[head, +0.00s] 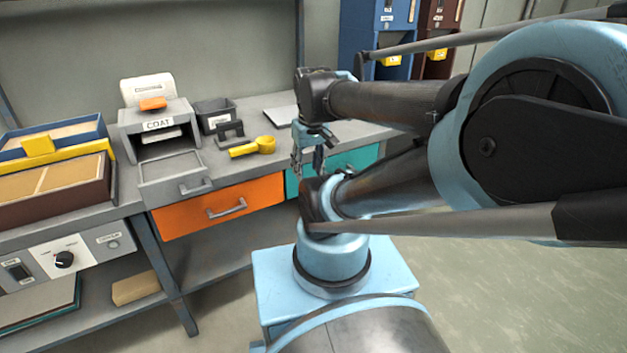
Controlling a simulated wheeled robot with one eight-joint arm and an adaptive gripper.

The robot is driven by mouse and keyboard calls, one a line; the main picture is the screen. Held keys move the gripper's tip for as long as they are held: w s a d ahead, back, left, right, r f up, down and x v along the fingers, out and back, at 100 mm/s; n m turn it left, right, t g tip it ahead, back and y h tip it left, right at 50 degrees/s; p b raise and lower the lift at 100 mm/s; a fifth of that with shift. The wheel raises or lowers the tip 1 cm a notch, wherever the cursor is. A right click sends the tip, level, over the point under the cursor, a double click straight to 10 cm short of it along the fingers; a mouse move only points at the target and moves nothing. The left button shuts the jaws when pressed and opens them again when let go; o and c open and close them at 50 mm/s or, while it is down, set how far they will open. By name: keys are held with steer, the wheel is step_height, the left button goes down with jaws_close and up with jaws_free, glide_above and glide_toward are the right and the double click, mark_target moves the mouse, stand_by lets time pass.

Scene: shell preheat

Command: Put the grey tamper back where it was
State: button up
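A dark grey tool with an upright handle, which looks like the grey tamper (230,133), stands on the grey workbench (215,160) behind the yellow scoop (252,148). My gripper (307,168) hangs pointing down at the bench's front edge, to the right of the tamper and scoop and apart from both. Its two fingers look spread with nothing between them. My arm hides part of the bench to the right.
A grey box marked COAT (158,122) has its drawer (172,170) pulled out. A dark bin (214,115) stands behind the tamper. Brown and blue trays (60,193) fill the left bench. Orange (222,207) and teal (350,160) drawers sit below. Floor at right is clear.

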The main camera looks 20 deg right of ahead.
steer(key=s+f+m, duration=0.1)
steer(key=s+d+f+m, duration=0.1)
steer(key=f, duration=0.1)
steer(key=shift+s+d+f, duration=0.1)
steer(key=shift+s, duration=0.2)
stand_by(1.1)
